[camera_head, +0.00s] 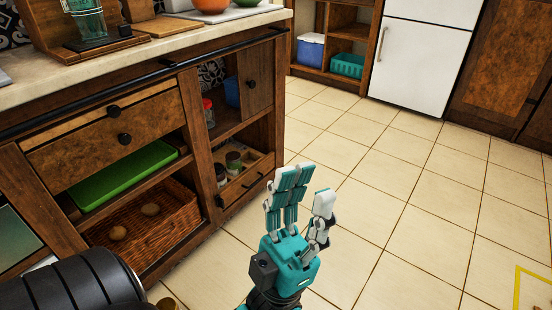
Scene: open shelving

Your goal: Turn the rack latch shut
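My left gripper (306,190), teal and grey, is raised over the tiled floor at the lower middle of the head view. Its fingers are extended and apart, with nothing between them, so it is open. A wooden rack (252,183) holding small jars sits low in the cabinet, to the left of the gripper and apart from it. A small black fitting (219,201) shows at the rack's front left; I cannot tell whether it is the latch or how it is turned. My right gripper is not in view.
The wooden cabinet (190,130) fills the left, with drawer knobs, a black rail, a green tray (125,175) and a wicker basket (145,225). A white fridge (420,60) stands at the back. The tiled floor (400,190) to the right is clear.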

